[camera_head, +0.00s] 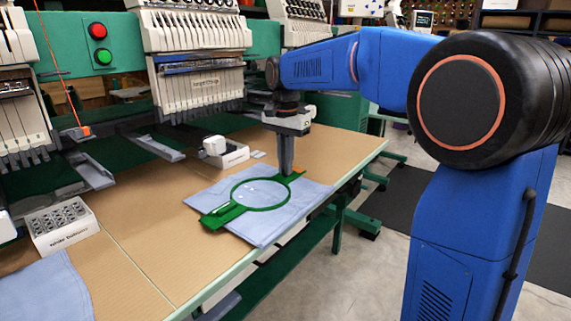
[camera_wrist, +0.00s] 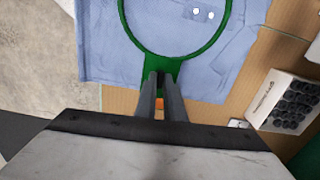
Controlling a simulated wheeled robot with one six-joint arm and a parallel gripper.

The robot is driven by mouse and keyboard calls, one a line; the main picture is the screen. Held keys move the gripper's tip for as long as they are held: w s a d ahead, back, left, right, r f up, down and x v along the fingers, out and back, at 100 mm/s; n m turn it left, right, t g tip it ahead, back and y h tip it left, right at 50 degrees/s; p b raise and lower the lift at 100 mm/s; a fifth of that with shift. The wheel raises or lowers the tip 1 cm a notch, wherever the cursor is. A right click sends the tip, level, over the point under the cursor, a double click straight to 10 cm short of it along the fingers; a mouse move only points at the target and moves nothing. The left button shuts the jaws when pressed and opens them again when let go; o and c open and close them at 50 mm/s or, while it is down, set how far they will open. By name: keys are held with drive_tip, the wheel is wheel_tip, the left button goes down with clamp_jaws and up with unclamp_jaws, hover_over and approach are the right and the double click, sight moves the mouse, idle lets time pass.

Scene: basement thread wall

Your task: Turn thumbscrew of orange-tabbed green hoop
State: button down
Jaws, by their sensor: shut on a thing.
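The green hoop (camera_head: 233,202) lies flat on a blue cloth (camera_head: 275,226) on the table. A small orange tab (camera_head: 299,172) shows at its far end, beside my gripper (camera_head: 287,172). My gripper points straight down there. In the wrist view, the hoop (camera_wrist: 231,20) is at the top and its green end piece reaches between the fingers of my gripper (camera_wrist: 161,78). The fingers are close together, shut on that end. The orange tab (camera_wrist: 159,103) shows between them. The thumbscrew itself is hidden by the fingers.
A white box of bobbins (camera_head: 62,225) stands at the left. Another white box (camera_head: 225,152) stands behind the hoop, and a box (camera_wrist: 285,100) shows at the wrist view's right. Embroidery machine heads (camera_head: 195,60) hang over the table's back. The table's front edge (camera_head: 330,205) is near the hoop.

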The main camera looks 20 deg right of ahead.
drive_tip(key=shift+m, duration=0.4)
drive_tip(key=c, duration=1.8)
unclamp_jaws()
drive_tip(key=shift+c, duration=0.2)
wheel_tip(320, 180, up, 17)
drive_tip(key=shift+r, duration=0.2)
drive_tip(key=s+d+f+n+t, duration=0.1)
drive_tip(key=s+d+f+n, duration=0.2)
drive_tip(key=s+f, duration=0.45)
drive_tip(key=s+d+f+n+t, duration=0.25)
drive_tip(key=s+f, duration=0.25)
drive_tip(key=s, duration=0.6)
drive_tip(key=s+d+f+n+t, duration=0.1)
drive_tip(key=s+f+n, duration=0.4)
drive_tip(key=s+f, duration=1)
wheel_tip(320, 180, down, 3)
drive_tip(key=shift+d, duration=0.55)
